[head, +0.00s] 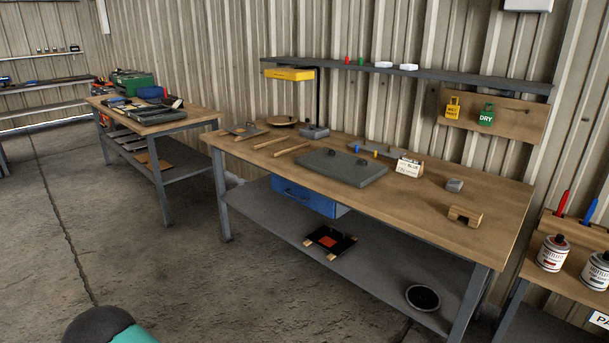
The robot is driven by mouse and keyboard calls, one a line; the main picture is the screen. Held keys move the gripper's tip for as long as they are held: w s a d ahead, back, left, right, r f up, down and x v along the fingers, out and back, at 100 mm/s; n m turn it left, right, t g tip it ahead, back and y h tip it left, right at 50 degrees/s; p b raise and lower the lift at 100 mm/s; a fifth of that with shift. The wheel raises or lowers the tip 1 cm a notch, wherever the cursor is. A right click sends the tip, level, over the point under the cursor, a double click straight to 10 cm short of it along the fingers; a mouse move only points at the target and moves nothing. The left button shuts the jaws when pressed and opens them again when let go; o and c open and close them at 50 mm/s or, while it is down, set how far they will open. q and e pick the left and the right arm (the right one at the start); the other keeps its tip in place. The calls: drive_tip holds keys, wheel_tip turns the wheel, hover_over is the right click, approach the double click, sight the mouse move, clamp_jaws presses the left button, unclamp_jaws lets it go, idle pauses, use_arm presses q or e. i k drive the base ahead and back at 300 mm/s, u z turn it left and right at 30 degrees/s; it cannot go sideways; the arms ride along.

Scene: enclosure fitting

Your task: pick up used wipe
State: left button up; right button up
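I cannot pick out a used wipe with certainty. A small grey object (454,185) lies on the right part of the wooden workbench top (420,217); it is too small to tell whether it is cloth or a block. Another grey piece (314,132) lies near the back of the bench, below the lamp post. Neither of my grippers shows in the head view.
Cans (552,253) stand right. Concrete floor in front is clear.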

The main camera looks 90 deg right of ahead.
sight(454, 185)
drive_tip(key=u, duration=0.7)
drive_tip(key=i, duration=0.25)
drive_tip(key=z, duration=2.35)
drive_tip(key=i, duration=0.15)
drive_tip(key=z, duration=1.6)
drive_tip(key=k, duration=0.35)
drive_tip(key=z, duration=0.35)
drive_tip(key=i, duration=1.35)
drive_tip(key=u, duration=0.35)
